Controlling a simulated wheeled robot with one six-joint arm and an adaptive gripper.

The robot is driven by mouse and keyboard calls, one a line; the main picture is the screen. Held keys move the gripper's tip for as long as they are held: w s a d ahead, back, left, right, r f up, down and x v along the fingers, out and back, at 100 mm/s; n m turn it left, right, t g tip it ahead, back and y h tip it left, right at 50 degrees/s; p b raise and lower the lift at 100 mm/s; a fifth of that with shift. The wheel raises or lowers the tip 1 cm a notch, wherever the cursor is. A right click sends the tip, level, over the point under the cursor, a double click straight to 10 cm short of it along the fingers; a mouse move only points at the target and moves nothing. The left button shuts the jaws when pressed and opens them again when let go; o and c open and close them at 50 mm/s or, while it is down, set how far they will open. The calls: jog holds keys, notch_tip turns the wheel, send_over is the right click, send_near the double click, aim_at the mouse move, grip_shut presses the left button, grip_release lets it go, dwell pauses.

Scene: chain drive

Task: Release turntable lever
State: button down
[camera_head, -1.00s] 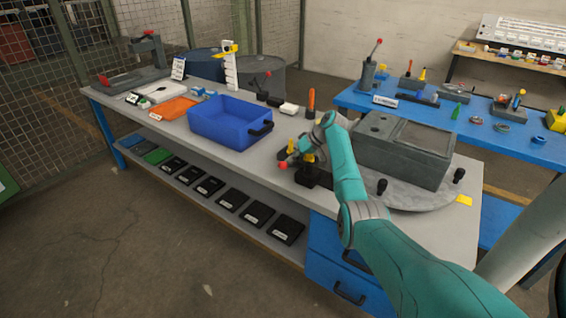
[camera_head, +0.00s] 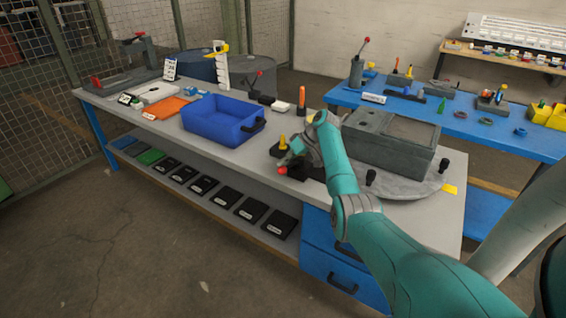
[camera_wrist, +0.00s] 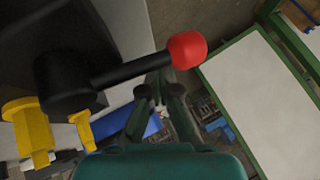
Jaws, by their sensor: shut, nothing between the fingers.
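The turntable is a grey round plate (camera_head: 405,188) at the right end of the bench, with a heavy grey box (camera_head: 385,145) on it. The lever is a black arm with a red knob (camera_head: 282,170) at the bench's front edge, left of the turntable. In the wrist view, the red knob (camera_wrist: 187,50) ends a black rod from a round black hub (camera_wrist: 65,85). My gripper (camera_wrist: 160,92) is shut and empty, its fingertips close by the rod and knob. I cannot tell whether they touch. In the head view, my gripper (camera_head: 300,155) partly hides the lever's base.
Yellow posts (camera_wrist: 28,130) stand close beside the hub. A blue bin (camera_head: 222,120) and an orange tray (camera_head: 166,108) stand further left on the bench. A small black knob (camera_head: 371,177) rises at the plate's front. A blue table (camera_head: 450,120) stands behind.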

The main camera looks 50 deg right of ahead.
jog(key=shift+s+a+n+g+y, duration=0.2)
jog(key=shift+s+n+g+y, duration=0.15)
jog(key=shift+s+n, duration=0.3)
jog(key=shift+r, duration=0.1)
dwell(0.3)
